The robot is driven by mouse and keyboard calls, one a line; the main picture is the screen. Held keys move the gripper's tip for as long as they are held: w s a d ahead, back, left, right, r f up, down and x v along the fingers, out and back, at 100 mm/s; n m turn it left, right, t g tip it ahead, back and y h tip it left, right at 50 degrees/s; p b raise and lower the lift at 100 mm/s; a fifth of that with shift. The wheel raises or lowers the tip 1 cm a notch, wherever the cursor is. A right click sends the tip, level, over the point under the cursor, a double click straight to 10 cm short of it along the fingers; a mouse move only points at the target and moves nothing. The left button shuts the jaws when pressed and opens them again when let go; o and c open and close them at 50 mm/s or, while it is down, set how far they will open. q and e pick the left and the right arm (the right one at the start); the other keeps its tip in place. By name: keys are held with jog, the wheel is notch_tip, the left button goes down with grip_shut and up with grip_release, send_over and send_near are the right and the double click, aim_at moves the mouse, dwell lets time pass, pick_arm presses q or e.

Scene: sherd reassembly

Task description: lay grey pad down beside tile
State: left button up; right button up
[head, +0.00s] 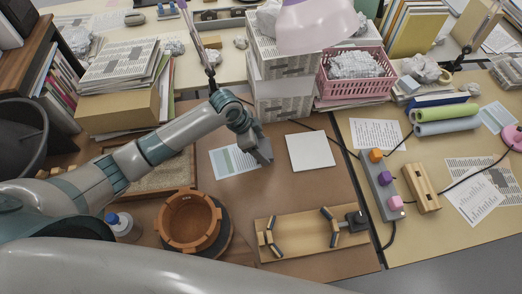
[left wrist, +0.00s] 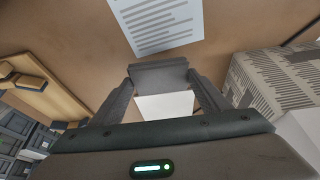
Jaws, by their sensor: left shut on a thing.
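The grey pad (left wrist: 158,75) is held between the fingertips of my left gripper (left wrist: 158,84) in the left wrist view. In the head view my left gripper (head: 260,152) points down over the brown table, just left of the tile; the pad is hard to tell from the fingers there. The tile (head: 310,152) is a flat white square lying on the table. Part of it also shows between the fingers in the left wrist view (left wrist: 165,106). The pad is apart from the tile in the head view. My right gripper is not in view.
A printed sheet (head: 232,162) lies under and left of the gripper. A terracotta pot (head: 187,222) and a wooden board with brackets (head: 300,234) stand in front. A grey strip with coloured knobs (head: 382,188) is at right. Stacked papers (head: 284,100) stand behind.

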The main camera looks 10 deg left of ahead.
pick_arm(q)
notch_tip(320, 180, down, 3)
jog(key=shift+r+p, duration=0.1)
jog(key=shift+p, duration=0.4)
jog(key=shift+f, duration=0.25)
jog(key=shift+f, duration=0.1)
jog(key=o, duration=1)
